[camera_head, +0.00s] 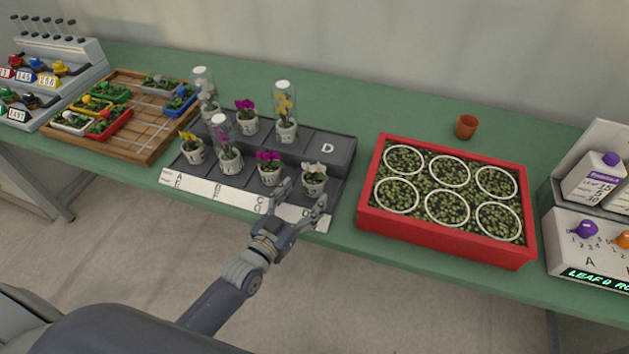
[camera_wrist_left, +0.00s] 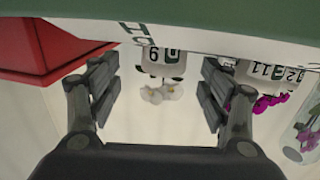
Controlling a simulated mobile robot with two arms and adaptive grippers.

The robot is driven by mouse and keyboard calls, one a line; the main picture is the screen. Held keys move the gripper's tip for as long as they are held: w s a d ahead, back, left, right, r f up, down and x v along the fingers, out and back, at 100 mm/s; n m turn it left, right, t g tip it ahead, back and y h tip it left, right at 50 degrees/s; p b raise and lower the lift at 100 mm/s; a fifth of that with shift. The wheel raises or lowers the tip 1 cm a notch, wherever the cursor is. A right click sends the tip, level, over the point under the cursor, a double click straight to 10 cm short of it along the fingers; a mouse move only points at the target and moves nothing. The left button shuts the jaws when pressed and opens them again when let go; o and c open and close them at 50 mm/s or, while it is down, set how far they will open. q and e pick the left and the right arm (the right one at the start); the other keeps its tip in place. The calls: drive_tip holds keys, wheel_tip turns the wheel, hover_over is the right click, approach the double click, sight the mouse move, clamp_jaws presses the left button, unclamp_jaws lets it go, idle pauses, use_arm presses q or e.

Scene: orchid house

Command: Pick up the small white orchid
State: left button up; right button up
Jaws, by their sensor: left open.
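The small white orchid (camera_head: 314,168) stands upright in a white pot (camera_head: 314,184) at the front right of the dark tray (camera_head: 345,165). In the left wrist view its white flower (camera_wrist_left: 162,94) and pot (camera_wrist_left: 168,63) appear upside down, between the fingers as seen there, with clear space on both sides. My left gripper (camera_head: 303,195) is open and empty just in front of the pot, at the tray's front edge. It also shows in the left wrist view (camera_wrist_left: 159,84). My right gripper is not in view.
A magenta orchid (camera_head: 268,157) stands close left of the white one. Other potted orchids, some under clear covers (camera_head: 284,98), fill the tray's left and back. A red planter box (camera_head: 447,238) stands to the right, across a narrow strip of green table (camera_head: 345,218).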

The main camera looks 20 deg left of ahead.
sight(308, 186)
use_arm(q)
drive_tip(key=shift+w+r, duration=0.1)
drive_tip(key=shift+w, duration=0.35)
drive_tip(key=x, duration=0.3)
drive_tip(key=shift+w+a+p, duration=0.1)
drive_tip(key=shift+a+p, duration=0.1)
drive_tip(key=shift+p, duration=0.2)
drive_tip(key=shift+w+d+f, duration=0.15)
drive_tip(key=shift+w+f, duration=0.05)
drive_tip(key=shift+w, duration=0.3)
drive_tip(key=shift+c, duration=1.1)
drive_tip(key=c, duration=1)
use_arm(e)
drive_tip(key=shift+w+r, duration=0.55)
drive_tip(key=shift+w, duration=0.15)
